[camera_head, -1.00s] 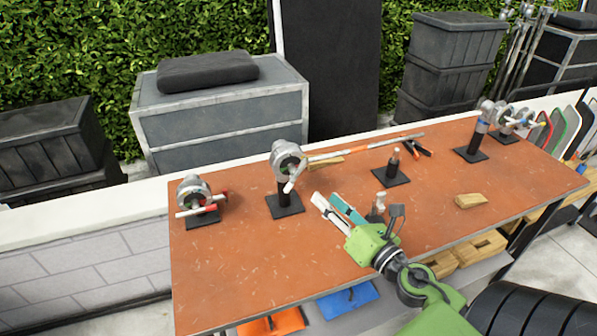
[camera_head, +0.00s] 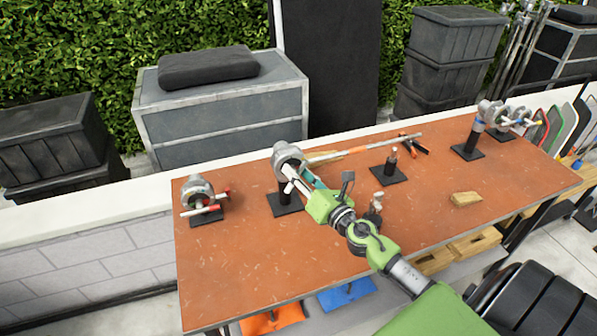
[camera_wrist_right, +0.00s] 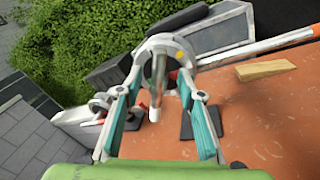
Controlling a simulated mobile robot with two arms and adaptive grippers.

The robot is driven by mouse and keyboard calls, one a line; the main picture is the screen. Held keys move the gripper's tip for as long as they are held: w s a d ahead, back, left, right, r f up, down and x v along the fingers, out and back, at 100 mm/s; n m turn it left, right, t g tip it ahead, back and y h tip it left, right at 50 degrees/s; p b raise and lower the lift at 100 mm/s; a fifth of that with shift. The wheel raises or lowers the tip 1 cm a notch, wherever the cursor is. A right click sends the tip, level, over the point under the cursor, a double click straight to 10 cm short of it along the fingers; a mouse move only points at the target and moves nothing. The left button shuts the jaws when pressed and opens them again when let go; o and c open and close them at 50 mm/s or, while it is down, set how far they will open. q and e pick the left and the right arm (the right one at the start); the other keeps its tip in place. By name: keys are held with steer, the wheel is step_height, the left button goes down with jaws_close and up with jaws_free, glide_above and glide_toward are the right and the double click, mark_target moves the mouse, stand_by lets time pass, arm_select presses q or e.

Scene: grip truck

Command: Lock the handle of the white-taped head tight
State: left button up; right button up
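The white-taped head (camera_head: 289,157) is a round grey metal clamp on a black post with a square base, at the back middle of the table. It also shows in the right wrist view (camera_wrist_right: 178,43). Its handle (camera_wrist_right: 158,80) points toward my camera with a white tip (camera_wrist_right: 154,115). My right gripper (camera_head: 301,178) is at the head's near side. In the right wrist view my right gripper (camera_wrist_right: 157,93) has its two fingers apart, one on each side of the handle; I cannot tell whether either touches it. My left gripper is not in view.
A red-taped head (camera_head: 200,197) stands at left and a blue-taped one (camera_head: 478,127) at far right on the orange-brown table (camera_head: 240,255). A long rod (camera_head: 372,145) lies behind my gripper. A wooden wedge (camera_head: 465,199) lies at right. The table's front left is clear.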

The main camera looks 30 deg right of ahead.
jaws_close()
steer(key=shift+f+m+b, duration=0.2)
steer(key=shift+m+b, duration=0.3)
steer(key=shift+b, duration=0.35)
steer(key=m+t+b, duration=0.1)
steer(key=m+b, duration=0.2)
steer(key=shift+d+f, duration=0.1)
steer(key=shift+f, duration=0.05)
steer(key=m+h+b, duration=0.1)
steer(key=m+b, duration=0.2)
steer(key=shift+m+t, duration=0.3)
steer(key=shift+m, duration=0.1)
steer(key=shift+m+h+b, duration=0.4)
steer(key=shift+m+b, duration=0.25)
steer(key=shift+m, duration=0.65)
